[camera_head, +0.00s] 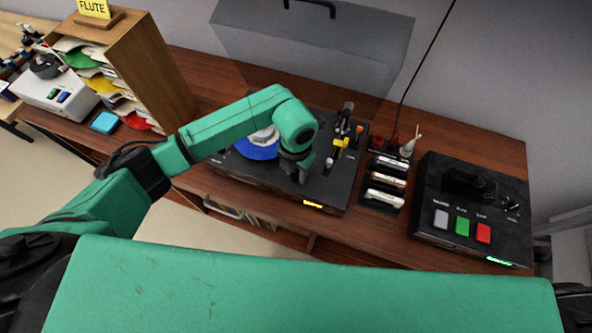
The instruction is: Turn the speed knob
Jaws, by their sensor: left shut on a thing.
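A black turntable (225,166) with a blue-labelled record (258,146) sits on the wooden cabinet. My left gripper (299,177) points down at the front part of the turntable's deck, right of the record. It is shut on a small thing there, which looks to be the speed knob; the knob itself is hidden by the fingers. My right gripper is out of view.
A tonearm with a yellow part (341,142) stands just right of my gripper. Further right are a small rack (380,200) and a black deck (428,215) with grey, green and red buttons.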

